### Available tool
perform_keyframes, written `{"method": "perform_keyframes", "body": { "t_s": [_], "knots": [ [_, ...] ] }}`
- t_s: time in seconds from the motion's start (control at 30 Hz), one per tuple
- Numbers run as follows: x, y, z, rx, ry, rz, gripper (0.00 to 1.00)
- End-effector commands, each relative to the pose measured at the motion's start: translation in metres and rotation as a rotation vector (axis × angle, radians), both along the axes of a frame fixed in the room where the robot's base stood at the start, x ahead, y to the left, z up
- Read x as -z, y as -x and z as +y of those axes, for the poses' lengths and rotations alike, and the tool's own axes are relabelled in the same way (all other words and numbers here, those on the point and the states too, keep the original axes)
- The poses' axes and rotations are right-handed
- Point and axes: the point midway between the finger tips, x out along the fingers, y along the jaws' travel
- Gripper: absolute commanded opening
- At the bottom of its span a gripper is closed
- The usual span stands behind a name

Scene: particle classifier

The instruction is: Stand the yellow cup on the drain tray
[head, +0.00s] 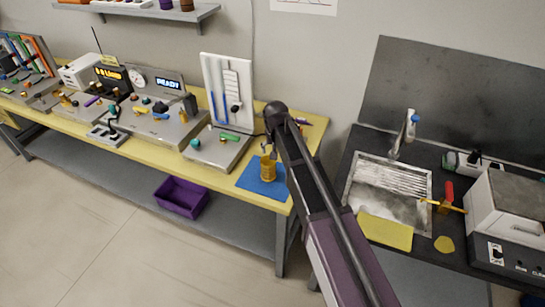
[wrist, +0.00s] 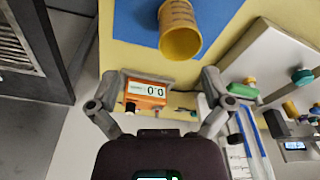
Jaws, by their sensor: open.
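The yellow cup (head: 267,170) stands upright on the blue mat (head: 250,184) at the right end of the yellow bench. In the wrist view the cup (wrist: 180,32) is near the top edge, its rim toward my gripper. My gripper (wrist: 158,103) is open, with its fingers spread and apart from the cup. In the head view my arm hides most of the gripper. A ribbed metal surface (head: 393,177), which looks like the drain tray, lies in the sink area on the dark counter to the right.
A flat yellow piece (head: 385,232) lies at the sink's front edge. A tap (head: 405,132) rises behind it. A white machine (head: 510,215) stands to the right. An orange display unit (wrist: 147,90) is beyond the fingers. Bench devices crowd left of the cup.

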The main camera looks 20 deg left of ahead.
Motion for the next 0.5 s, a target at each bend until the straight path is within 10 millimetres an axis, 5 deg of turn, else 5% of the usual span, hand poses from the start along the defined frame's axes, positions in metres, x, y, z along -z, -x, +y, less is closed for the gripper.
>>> {"method": "perform_keyframes", "body": {
  "t_s": [0.17, 0.5],
  "knots": [
    [-0.013, 0.001, 0.029, -0.016, -0.004, -0.007, 1.00],
    [-0.013, 0.001, 0.030, -0.017, -0.005, -0.008, 1.00]
  ]
}}
